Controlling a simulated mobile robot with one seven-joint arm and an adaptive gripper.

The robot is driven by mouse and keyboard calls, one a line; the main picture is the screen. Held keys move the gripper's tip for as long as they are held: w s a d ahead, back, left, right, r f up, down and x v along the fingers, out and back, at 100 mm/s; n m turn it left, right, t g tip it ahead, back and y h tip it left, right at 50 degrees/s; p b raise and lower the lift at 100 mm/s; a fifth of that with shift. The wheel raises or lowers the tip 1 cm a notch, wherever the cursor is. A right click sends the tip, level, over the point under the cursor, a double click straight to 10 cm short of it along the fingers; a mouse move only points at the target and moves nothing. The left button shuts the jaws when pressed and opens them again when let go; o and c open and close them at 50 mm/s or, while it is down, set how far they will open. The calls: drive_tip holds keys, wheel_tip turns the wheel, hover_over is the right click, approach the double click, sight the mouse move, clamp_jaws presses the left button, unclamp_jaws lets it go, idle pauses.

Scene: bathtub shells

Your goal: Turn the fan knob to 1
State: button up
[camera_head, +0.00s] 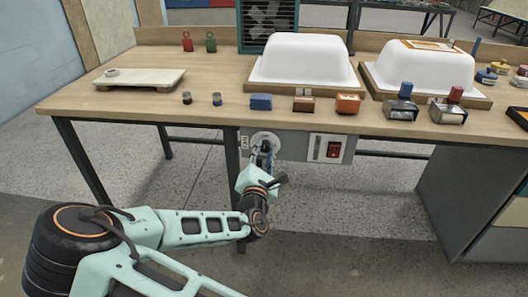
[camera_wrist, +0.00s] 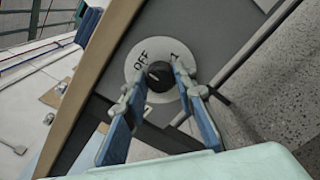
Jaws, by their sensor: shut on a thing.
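The fan knob (camera_wrist: 159,72) is a small black knob at the middle of a round pale dial (camera_wrist: 136,62), with "OFF" at its upper left and "1" at its upper right. Another mark, partly hidden by a finger, shows lower down. Which mark the knob points to is unclear. My gripper (camera_wrist: 161,80) has its two blue fingers on either side of the knob and is shut on it. In the head view my gripper (camera_head: 264,152) is at the dial (camera_head: 266,137) on the grey panel under the table's front edge, and it hides the knob.
A panel with a red switch (camera_head: 333,150) is right of the dial. A table leg (camera_head: 232,165) stands just left. Above on the table (camera_head: 150,110) are white tub shells (camera_head: 305,62), blocks and a teal-framed fan box (camera_head: 243,30). The floor in front is free.

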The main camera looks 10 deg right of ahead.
drive_tip(key=shift+m, duration=0.3)
drive_tip(key=m+p, duration=0.1)
drive_tip(key=m, duration=0.2)
drive_tip(key=shift+m, duration=0.4)
drive_tip(key=m, duration=0.4)
drive_tip(key=shift+m, duration=0.3)
drive_tip(key=m, duration=0.4)
drive_tip(key=shift+f, duration=0.1)
drive_tip(key=shift+m+b, duration=0.6)
drive_tip(key=shift+m, duration=1.9)
drive_tip(key=o, duration=1.2)
drive_tip(key=shift+c, duration=0.2)
